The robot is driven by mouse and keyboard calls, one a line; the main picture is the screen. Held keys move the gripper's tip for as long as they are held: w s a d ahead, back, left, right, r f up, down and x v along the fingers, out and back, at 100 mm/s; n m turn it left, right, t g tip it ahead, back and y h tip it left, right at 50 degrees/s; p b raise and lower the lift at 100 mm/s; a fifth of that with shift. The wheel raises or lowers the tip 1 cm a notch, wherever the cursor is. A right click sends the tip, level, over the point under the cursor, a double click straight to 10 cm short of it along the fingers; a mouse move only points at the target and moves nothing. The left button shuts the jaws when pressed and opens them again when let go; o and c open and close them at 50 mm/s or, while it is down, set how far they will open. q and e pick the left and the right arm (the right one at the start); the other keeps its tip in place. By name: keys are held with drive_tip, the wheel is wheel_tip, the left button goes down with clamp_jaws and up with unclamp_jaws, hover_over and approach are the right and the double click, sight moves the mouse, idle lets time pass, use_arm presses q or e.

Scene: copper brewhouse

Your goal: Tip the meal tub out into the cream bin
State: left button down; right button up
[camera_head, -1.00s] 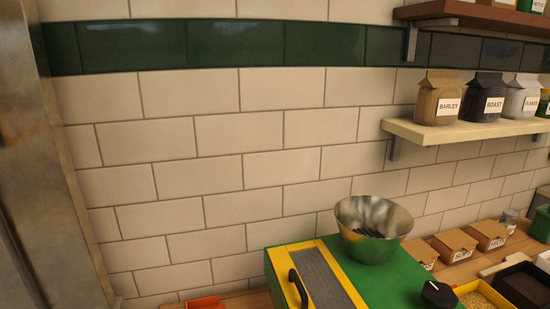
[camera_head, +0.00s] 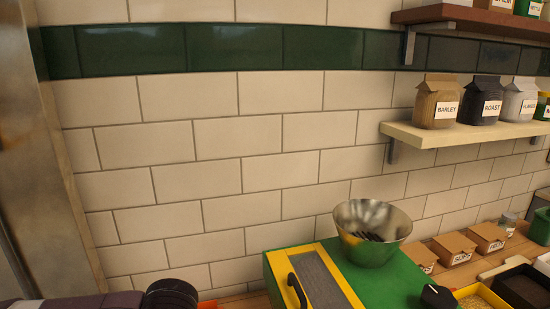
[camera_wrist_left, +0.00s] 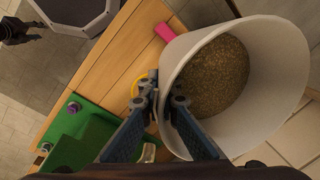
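A whitish tub (camera_wrist_left: 285,60) with brown meal (camera_wrist_left: 215,78) in its bottom fills the right of the left wrist view. I take it for the meal tub. My left gripper (camera_wrist_left: 164,98) is at its near-left wall, one finger outside and one inside the rim. The fingertips are close together and look shut on the wall, though the contact is partly hidden. In the head view only my left arm shows, at the lower left; its gripper is below the frame. I cannot make out a separate cream bin. My right gripper is not in view.
A green mill (camera_head: 395,283) with a steel bowl (camera_head: 368,222) stands on the bench. Small labelled boxes (camera_head: 453,247) are at the right. A shelf (camera_head: 465,134) holds labelled bags. A pink object (camera_wrist_left: 165,31) lies beside the tub on the wooden bench (camera_wrist_left: 110,70).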

use_arm(q)
drive_tip(key=r+n, duration=0.1)
drive_tip(key=n, duration=0.1)
drive_tip(key=a+r+n, duration=0.1)
drive_tip(key=r, duration=0.1)
drive_tip(key=a+r+n, duration=0.1)
drive_tip(key=r+n, duration=0.1)
drive_tip(key=shift+s+a+n+g, duration=0.2)
drive_tip(key=shift+s+n+g, duration=0.1)
drive_tip(key=shift+g, duration=0.1)
drive_tip(key=shift+f, duration=0.1)
